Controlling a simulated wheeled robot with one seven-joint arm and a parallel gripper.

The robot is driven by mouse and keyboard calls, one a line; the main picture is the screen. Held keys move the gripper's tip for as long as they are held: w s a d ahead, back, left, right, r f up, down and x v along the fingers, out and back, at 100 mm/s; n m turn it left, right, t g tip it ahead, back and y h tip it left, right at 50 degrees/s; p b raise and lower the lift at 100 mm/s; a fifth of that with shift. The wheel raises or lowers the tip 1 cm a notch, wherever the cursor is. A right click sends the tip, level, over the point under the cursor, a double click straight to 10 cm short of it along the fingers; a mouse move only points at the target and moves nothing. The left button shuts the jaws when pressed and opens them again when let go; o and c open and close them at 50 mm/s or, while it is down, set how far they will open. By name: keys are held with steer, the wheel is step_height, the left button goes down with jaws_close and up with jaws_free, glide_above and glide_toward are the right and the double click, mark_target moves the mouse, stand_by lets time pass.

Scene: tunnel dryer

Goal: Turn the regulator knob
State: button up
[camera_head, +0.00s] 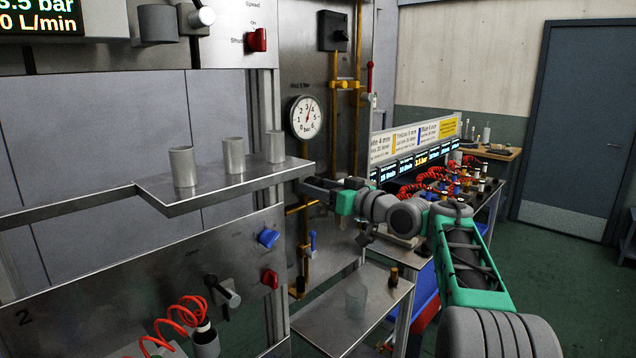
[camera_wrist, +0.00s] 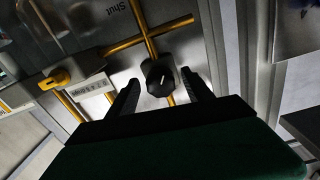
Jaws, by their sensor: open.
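The regulator knob (camera_wrist: 158,77) is black and round with a pale pointer line, and sits on a yellow pipe in the wrist view. My gripper (camera_wrist: 161,76) is open, with one dark finger on each side of the knob in that view. I cannot tell whether the fingers touch it. In the head view my gripper (camera_head: 312,187) reaches to the steel panel below a round pressure gauge (camera_head: 306,117). The gauge's red needle points up, a little right of centre. The knob cannot be made out there, near my gripper and the shelf edge.
A steel shelf (camera_head: 225,185) with several grey cups ends close to my gripper. A yellow valve handle (camera_wrist: 55,78) and yellow pipes lie beside the knob. A blue-handled valve (camera_head: 312,242) and a lower tray (camera_head: 335,325) with a clear cup are below my arm.

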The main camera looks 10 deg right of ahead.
steer(key=shift+w+a, duration=0.2)
steer(key=shift+w, duration=0.1)
steer(key=shift+c, duration=0.2)
jaws_close()
steer(key=shift+f+n+b, duration=0.3)
steer(key=shift+f+b, duration=0.05)
steer(key=shift+b, duration=0.55)
steer(key=n+b, duration=0.2)
steer(key=b, duration=0.1)
steer(key=shift+f, duration=0.2)
steer(key=n+b, duration=0.2)
steer(key=shift+r+b, duration=0.2)
steer(key=shift+b, duration=0.2)
steer(key=shift+r+n, duration=0.3)
steer(key=shift+n, duration=0.3)
steer(key=shift+o, duration=0.2)
jaws_free()
